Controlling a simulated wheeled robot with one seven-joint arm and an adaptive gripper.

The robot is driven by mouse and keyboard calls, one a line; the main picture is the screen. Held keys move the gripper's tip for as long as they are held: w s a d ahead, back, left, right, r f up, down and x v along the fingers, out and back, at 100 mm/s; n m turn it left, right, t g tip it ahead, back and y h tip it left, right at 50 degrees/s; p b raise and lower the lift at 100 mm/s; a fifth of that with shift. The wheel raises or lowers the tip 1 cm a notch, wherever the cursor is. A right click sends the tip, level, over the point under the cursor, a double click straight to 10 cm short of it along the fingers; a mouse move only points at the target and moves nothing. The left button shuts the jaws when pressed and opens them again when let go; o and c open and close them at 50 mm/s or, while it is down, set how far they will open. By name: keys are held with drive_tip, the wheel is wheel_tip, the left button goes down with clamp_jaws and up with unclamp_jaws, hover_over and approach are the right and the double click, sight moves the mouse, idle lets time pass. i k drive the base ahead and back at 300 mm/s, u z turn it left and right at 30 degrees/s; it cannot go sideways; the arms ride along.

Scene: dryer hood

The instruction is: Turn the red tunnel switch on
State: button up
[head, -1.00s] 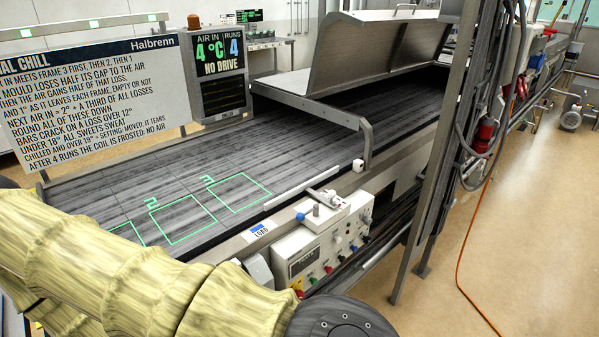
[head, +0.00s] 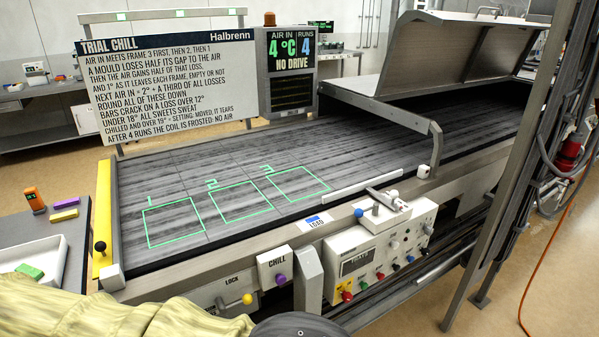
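The grey control panel (head: 362,262) is on the front of the belt machine, right of centre. A red knob (head: 347,296) is at the left end of its lower row, and a second small red knob (head: 380,275) sits further right in that row. The panel lettering is too small to read, so I cannot tell which is the tunnel switch or how it is set. My arm in its yellow sleeve fills the bottom left. My gripper is out of view.
A purple knob (head: 281,279) marked CHILL and a yellow knob (head: 247,298) marked LOCK are left of the panel. A blue-balled lever (head: 358,212) stands above it. The raised hood (head: 455,60) covers the far belt. A grey post (head: 510,170) stands right of the panel.

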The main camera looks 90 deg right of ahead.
sight(347, 297)
drive_tip(key=i, duration=1.15)
drive_tip(key=z, duration=4)
